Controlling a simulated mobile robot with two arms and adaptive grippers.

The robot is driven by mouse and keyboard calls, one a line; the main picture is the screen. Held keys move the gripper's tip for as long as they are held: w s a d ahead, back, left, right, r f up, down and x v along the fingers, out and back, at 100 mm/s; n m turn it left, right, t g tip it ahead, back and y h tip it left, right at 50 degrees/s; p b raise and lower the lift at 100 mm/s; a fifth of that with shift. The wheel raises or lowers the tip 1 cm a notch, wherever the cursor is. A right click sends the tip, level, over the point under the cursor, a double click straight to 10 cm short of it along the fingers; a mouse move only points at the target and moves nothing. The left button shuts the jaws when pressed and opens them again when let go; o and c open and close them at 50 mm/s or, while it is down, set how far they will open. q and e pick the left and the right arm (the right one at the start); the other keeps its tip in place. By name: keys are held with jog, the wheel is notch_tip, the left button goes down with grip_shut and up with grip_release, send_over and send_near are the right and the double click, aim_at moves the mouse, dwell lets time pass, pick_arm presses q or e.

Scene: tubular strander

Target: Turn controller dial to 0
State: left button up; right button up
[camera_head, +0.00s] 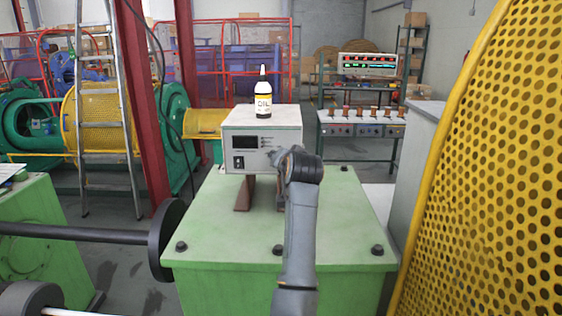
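The controller (235,130) is a white box with a dark display and a small black switch (239,163) on its front. It stands on brown supports on top of a green machine block. One grey arm of mine comes up from the bottom, just right of the middle, and appears to be the right one. Its dark end, with the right gripper (284,162), is in front of the controller's lower right front. It covers that part, and no dial shows clearly. I cannot tell whether the gripper touches the controller, or how its fingers stand. My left gripper is not in view.
An oil bottle (263,100) stands upright on the controller. The green block (215,225) has dark bolts on top. A yellow perforated guard (500,170) closes off the right side. A dark shaft with a disc (168,240) is at left. A ladder (125,120) stands behind.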

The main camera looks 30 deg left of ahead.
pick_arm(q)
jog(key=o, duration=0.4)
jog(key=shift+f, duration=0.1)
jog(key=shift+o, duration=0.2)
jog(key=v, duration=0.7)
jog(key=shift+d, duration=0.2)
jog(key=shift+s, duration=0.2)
